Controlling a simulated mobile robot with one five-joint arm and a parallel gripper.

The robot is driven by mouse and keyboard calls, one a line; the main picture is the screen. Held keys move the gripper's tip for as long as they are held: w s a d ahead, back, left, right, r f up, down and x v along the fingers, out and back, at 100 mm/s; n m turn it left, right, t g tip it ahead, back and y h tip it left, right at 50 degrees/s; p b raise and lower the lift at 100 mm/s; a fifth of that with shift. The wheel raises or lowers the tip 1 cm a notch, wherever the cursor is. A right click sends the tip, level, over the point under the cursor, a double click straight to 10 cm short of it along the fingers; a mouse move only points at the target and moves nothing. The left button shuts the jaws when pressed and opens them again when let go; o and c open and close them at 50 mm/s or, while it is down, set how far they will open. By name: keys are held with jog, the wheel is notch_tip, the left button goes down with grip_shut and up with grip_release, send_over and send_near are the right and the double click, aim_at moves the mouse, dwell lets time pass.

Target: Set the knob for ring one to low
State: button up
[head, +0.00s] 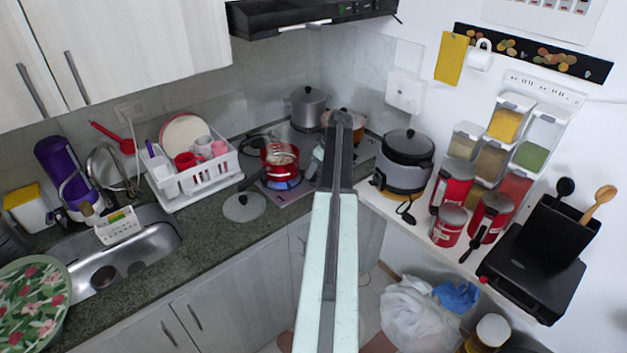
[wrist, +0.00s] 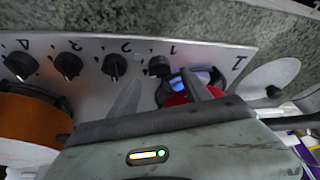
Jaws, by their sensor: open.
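In the wrist view a metal stove panel (wrist: 90,52) carries a row of black knobs beside upside-down numbers. The knob by the number 1 (wrist: 158,66) appears turned differently from the knob by the 2 (wrist: 114,66). My gripper (wrist: 160,77) is open, with its two fingertips apart on either side of the ring one knob in the picture; I cannot tell whether they touch it. A blue flame (wrist: 204,76) burns beside the red pot (wrist: 174,99). In the head view the flame (head: 285,185) shows under the red pot (head: 280,159); my arm hides the knobs.
A glass lid (head: 244,207) lies on the counter left of the stove, and a dish rack (head: 195,180) stands behind it. A grey pot (head: 307,105) is at the back of the stove. A rice cooker (head: 404,160) stands on the right shelf.

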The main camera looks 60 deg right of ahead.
jog(key=b+x, duration=0.1)
jog(key=x, duration=0.2)
jog(key=shift+b, duration=0.3)
grip_shut()
jog(key=shift+s, duration=0.1)
jog(key=shift+a+m, duration=0.1)
jog(key=shift+m, duration=0.2)
jog(key=m+h, duration=0.1)
jog(key=m, duration=0.3)
jog(key=shift+a+g+h, duration=0.15)
jog(key=shift+g+h, duration=0.15)
jog(key=shift+h, duration=0.1)
jog(key=shift+m+g+h, duration=0.5)
jog(key=shift+m+h, duration=0.2)
jog(key=shift+m, duration=1.7)
